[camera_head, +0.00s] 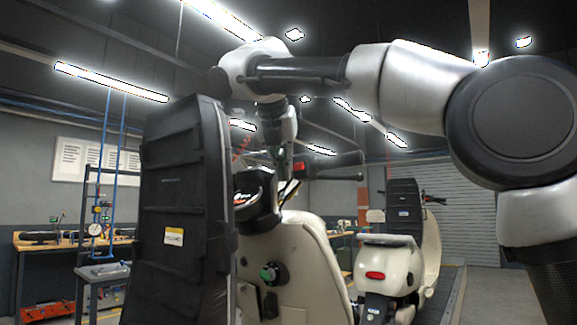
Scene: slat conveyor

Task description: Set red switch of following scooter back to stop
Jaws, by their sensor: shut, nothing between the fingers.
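A cream scooter (300,245) with a tall black seat part (180,190) stands close in front of me. Its black handlebar grip (335,163) points to the right. A small red switch (299,168) shows on the handlebar housing at the inner end of this grip. My gripper (284,165) points down beside the red switch, just to its left in the picture. It is shut and holds nothing. I cannot tell whether the fingertips touch the switch or housing, or which position the switch is in.
A second cream scooter (388,266) with a red tail light stands farther back on the right, on the conveyor (452,297). Workbenches, one with a gauge stand (97,228), are at the left. A shutter door (470,225) is behind. My arm spans the upper right.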

